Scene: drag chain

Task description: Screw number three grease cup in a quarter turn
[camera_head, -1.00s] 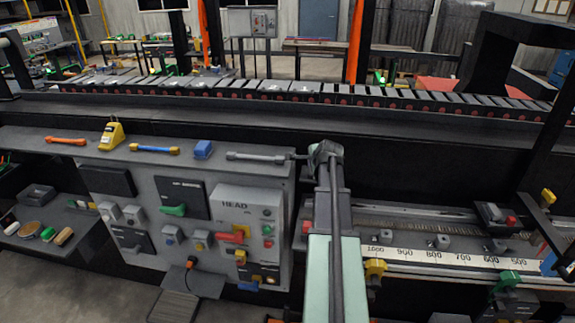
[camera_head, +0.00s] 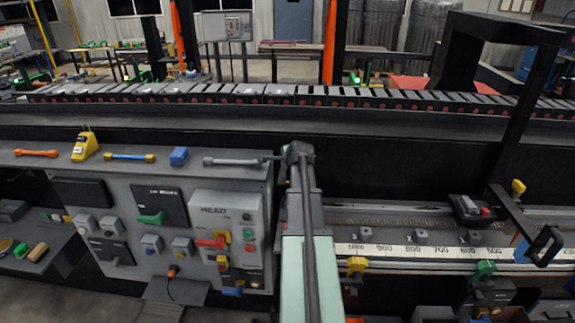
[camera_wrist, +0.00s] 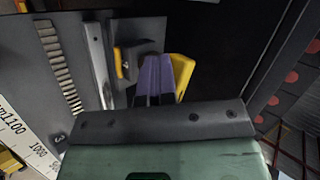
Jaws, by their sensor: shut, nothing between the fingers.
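My gripper (camera_wrist: 155,65) shows in the wrist view as purple fingers, shut and empty, pointing at a dark block with a yellow lever (camera_wrist: 122,62). A dark part marked 3 (camera_wrist: 61,138) sits at the lower left, partly cut off by my wrist; I cannot tell whether it belongs to the grease cup. In the head view, small grey blocks (camera_head: 420,237) stand above the numbered scale; I cannot tell whether any is number three. My arm hides the scale's left end there, and the fingertips do not show clearly.
The white scale (camera_head: 430,252) runs to the right of my arm. A grey control panel (camera_head: 225,245) with red, green and yellow controls stands left. A black frame with a handle (camera_head: 545,243) rises at the right.

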